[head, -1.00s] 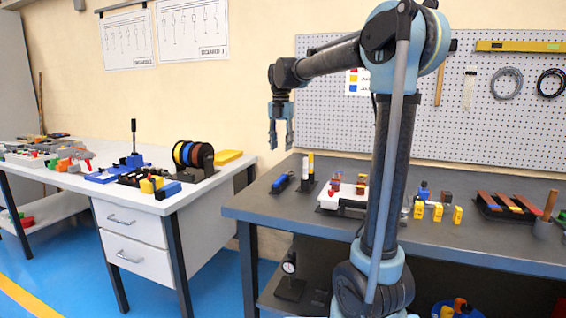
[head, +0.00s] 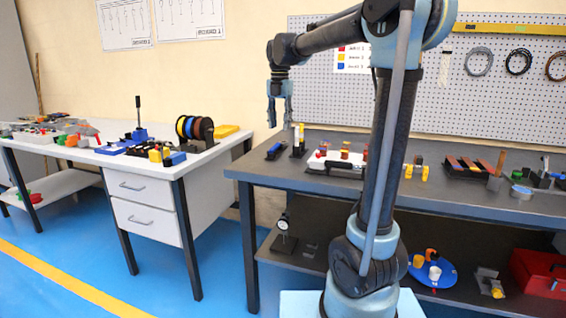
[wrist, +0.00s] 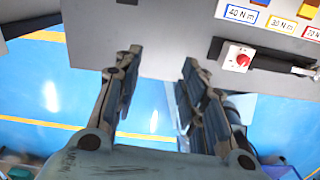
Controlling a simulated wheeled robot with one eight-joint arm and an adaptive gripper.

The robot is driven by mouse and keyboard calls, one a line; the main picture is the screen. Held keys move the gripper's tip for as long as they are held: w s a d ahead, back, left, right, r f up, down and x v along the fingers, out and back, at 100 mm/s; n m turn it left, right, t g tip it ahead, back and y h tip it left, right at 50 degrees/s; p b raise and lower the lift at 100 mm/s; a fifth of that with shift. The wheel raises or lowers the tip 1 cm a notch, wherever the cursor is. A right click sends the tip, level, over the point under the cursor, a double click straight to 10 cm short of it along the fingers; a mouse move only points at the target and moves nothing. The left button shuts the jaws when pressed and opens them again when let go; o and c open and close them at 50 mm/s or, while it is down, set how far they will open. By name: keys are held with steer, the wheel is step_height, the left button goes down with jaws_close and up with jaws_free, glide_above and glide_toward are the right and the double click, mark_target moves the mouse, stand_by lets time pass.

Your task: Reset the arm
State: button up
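My gripper (head: 279,110) hangs from the bent arm above the left end of the dark workbench (head: 330,187), fingers pointing down. In the wrist view my gripper (wrist: 165,75) has its two fingers spread apart with nothing between them. Beyond the fingertips the wrist view shows a grey surface and the blue floor (wrist: 150,105). The arm's elbow is raised high and its upper end is cut off by the top of the head view.
A white table with drawers (head: 150,220) stands at left, carrying a bender with an upright handle (head: 138,125) and cable spools (head: 195,128). A pegboard (head: 480,90) backs the dark bench. Blue floor lies open in front.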

steer(key=s+d+f+m+t, duration=0.1)
steer(key=s+d+f+m, duration=0.45)
steer(key=s+m, duration=0.2)
steer(key=s+d+f+m, duration=0.4)
steer(key=s+d+m, duration=0.3)
steer(key=s, duration=0.1)
steer(key=s+d+f+m, duration=0.3)
steer(key=s+f+m, duration=0.4)
steer(key=f+m, duration=0.1)
steer(key=s+d+f+m+t, duration=0.1)
steer(key=s+d+f+m, duration=0.3)
steer(key=s+f+m, duration=0.4)
steer(key=shift+d+f, duration=0.2)
steer(key=shift+f, duration=0.45)
steer(key=shift+s+m, duration=0.1)
steer(key=shift+m, duration=0.15)
steer(key=shift+w+f, duration=0.2)
steer(key=shift+w, duration=0.25)
